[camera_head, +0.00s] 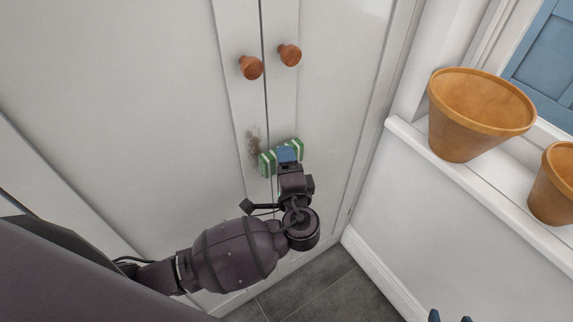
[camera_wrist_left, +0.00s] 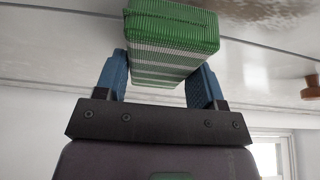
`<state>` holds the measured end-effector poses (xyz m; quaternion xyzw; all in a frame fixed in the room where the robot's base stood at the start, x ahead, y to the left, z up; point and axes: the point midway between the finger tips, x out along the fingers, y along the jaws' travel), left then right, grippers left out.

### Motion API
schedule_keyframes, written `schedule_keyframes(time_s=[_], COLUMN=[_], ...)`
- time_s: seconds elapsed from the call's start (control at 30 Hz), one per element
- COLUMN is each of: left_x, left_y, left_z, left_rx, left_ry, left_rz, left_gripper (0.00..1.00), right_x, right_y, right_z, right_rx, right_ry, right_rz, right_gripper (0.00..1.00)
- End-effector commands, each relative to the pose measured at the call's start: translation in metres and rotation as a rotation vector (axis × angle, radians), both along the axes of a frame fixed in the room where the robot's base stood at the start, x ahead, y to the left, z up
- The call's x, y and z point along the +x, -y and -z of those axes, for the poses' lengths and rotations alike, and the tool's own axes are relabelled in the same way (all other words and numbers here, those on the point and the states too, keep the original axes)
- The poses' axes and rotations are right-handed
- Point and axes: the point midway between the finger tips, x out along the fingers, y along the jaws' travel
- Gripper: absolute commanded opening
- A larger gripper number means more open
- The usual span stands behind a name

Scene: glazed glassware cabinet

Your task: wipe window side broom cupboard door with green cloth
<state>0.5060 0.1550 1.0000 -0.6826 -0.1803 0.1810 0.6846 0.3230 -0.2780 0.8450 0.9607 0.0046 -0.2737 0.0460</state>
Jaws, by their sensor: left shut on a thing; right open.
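The pale broom cupboard has a right door (camera_head: 335,80) on the window side and a left door (camera_head: 120,80), with a seam between them. My left gripper (camera_head: 288,155) is shut on the folded green cloth (camera_head: 267,165), which has white stripes. The cloth is at the door fronts below the knobs, across the seam; I cannot tell whether it touches. A brown smudge (camera_head: 253,140) shows on the left door's edge, just left of the cloth. In the left wrist view, the cloth (camera_wrist_left: 172,28) sits between the blue fingers (camera_wrist_left: 158,78). My right gripper (camera_head: 450,317) is open, only its blue fingertips showing at the bottom edge.
Two round wooden knobs, one left (camera_head: 251,67) and one right (camera_head: 290,54), stick out above the cloth. A large terracotta pot (camera_head: 465,125) and a smaller one (camera_head: 553,190) stand on the white window sill (camera_head: 425,150) at right. Dark floor tiles (camera_head: 345,297) are clear.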

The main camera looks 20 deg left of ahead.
Motion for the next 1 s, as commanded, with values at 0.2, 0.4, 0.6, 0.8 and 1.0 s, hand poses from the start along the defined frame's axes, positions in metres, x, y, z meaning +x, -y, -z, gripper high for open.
schedule_keyframes(time_s=[0.2, 0.4, 0.6, 0.8, 1.0], left_x=[0.002, 0.004, 0.006, 0.008, 0.016], left_y=[-0.003, -0.006, -0.008, -0.008, -0.001], left_z=[0.000, 0.000, 0.000, 0.000, 0.001], left_rx=[0.000, 0.000, 0.000, 0.000, -0.001], left_ry=[0.000, 0.001, 0.001, 0.001, 0.002], left_rz=[0.000, 0.000, -0.001, -0.001, 0.000], left_gripper=[0.44, 0.44, 0.44, 0.44, 0.44], right_x=[0.001, 0.003, 0.003, 0.003, 0.003], right_y=[0.000, 0.000, -0.001, -0.001, -0.001], right_z=[-0.001, -0.001, -0.001, -0.001, 0.003], right_rx=[0.000, 0.000, 0.000, 0.001, 0.002], right_ry=[0.002, 0.005, 0.006, 0.006, 0.006], right_rz=[0.000, -0.002, -0.002, -0.001, -0.001], right_gripper=[0.61, 0.61, 0.61, 0.61, 0.61])
